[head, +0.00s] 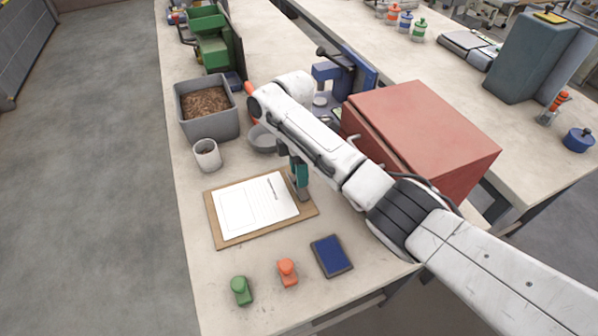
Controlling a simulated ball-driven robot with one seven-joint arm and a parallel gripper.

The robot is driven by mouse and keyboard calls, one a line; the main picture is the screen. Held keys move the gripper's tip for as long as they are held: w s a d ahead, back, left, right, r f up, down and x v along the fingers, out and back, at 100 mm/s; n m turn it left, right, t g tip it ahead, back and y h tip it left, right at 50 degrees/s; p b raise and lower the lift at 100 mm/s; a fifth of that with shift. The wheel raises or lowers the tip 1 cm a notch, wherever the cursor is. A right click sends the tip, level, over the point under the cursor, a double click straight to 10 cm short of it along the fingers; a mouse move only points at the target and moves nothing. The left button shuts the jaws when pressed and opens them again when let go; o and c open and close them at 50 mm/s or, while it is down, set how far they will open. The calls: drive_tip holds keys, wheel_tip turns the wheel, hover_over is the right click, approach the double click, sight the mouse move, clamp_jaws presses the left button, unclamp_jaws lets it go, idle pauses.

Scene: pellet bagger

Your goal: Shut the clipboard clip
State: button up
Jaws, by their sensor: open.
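A brown clipboard (309,208) lies flat on the bench with a white sheet of paper (250,208) on it. My gripper (300,190) points down at the clipboard's right end, with its teal and dark fingers over or just above that edge. The clip cannot be made out; that end is partly covered by my gripper and arm. The gap between the fingers is too small to see clearly, and nothing shows held in them. I cannot tell whether the fingertips touch the board.
A green stamp (241,290), an orange stamp (287,272) and a blue pad (331,256) lie in front. A white cup (207,155), a grey pellet bin (180,112) and a grey bowl (262,138) stand behind. A large red box (425,125) is right of my arm.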

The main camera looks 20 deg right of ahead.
drive_tip(key=shift+s+f, duration=0.1)
drive_tip(key=shift+f, duration=0.2)
drive_tip(key=shift+c, duration=0.5)
clamp_jaws()
